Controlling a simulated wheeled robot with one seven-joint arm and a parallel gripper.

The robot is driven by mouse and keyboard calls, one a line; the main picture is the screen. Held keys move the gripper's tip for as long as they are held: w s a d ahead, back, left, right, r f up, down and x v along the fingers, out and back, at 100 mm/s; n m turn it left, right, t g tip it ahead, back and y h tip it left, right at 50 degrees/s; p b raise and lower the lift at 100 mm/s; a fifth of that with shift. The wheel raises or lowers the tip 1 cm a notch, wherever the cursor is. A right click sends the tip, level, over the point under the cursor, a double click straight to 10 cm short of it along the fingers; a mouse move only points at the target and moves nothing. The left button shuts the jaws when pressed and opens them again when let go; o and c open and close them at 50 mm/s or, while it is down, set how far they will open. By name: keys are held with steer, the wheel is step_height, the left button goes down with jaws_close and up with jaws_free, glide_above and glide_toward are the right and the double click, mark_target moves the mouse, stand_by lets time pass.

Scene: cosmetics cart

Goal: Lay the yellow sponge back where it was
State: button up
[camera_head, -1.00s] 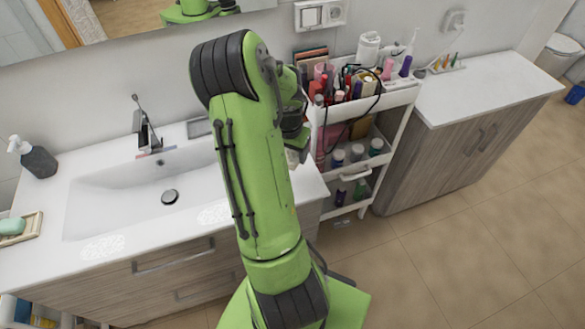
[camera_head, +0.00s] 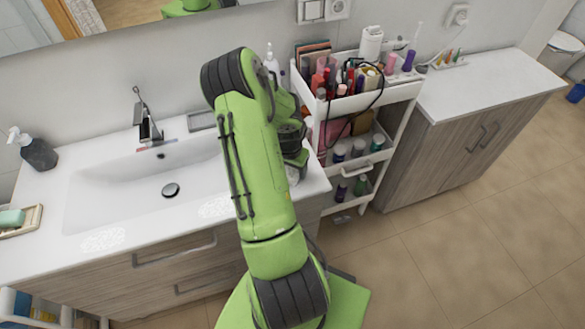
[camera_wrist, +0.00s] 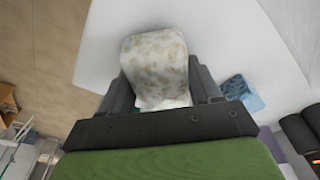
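In the wrist view, a pale block with yellowish-brown mottling (camera_wrist: 155,62) sits between the two dark fingers of my gripper (camera_wrist: 161,80); it looks like the yellow sponge, though its colour is washed out. The fingers press on its sides and its far end sticks out past them. Behind it is a white surface. In the head view, my green arm hides most of the gripper; a small pale patch, likely the held sponge (camera_head: 293,176), shows beside the arm near the right end of the white sink counter (camera_head: 312,184).
A blue sponge-like block (camera_wrist: 242,93) lies to the right in the wrist view. A white cart (camera_head: 384,98) full of cosmetics stands right of the sink counter. A soap bottle (camera_head: 271,64) stands behind my arm. The cabinet top (camera_head: 480,86) at right is mostly clear.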

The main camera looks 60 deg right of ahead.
steer(key=o, duration=0.4)
steer(key=shift+a+f, duration=0.15)
